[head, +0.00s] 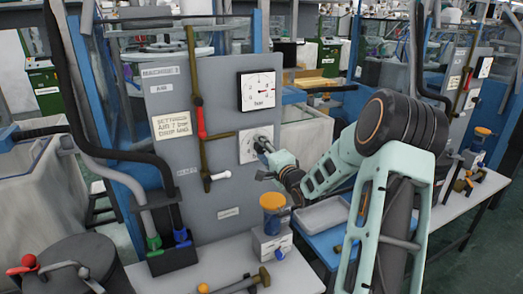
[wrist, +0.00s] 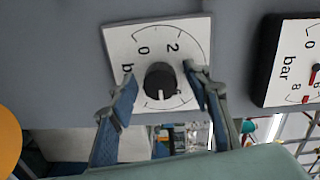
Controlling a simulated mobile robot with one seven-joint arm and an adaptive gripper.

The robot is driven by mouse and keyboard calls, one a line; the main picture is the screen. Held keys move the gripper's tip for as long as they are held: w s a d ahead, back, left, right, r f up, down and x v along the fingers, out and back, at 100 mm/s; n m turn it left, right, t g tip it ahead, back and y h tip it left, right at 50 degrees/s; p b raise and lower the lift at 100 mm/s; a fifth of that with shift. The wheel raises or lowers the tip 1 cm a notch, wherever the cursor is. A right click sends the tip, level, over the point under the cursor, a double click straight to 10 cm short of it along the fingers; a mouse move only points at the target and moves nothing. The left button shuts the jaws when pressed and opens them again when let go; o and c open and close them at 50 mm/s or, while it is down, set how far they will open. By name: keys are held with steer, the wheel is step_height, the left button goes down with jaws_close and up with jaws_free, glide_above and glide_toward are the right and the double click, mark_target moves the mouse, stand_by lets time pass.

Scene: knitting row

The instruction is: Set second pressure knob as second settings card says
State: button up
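The black pressure knob (wrist: 160,80) sits on a white dial plate (wrist: 120,45), which shows 0, 2 and part of "bar"; other figures are hidden. A pale mark on the knob points down in the wrist view. My gripper (wrist: 160,96) is open, with one blue-grey finger on each side of the knob; contact is not clear. In the head view my gripper (head: 262,148) is at the dial plate (head: 247,147) on the grey panel (head: 215,130). The settings card (head: 171,126) there seems to read "AIR 7 bar", with a blurred line below.
A pressure gauge (head: 259,90) hangs above the dial; it also shows in the wrist view (wrist: 285,60). A red-handled valve (head: 202,123) and a white-ended lever (head: 220,176) are left of it. An orange-topped jar (head: 272,202) stands below. Another panel (head: 462,85) stands at right.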

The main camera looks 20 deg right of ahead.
steer(key=s, duration=1.2)
steer(key=shift+d+r, duration=0.2)
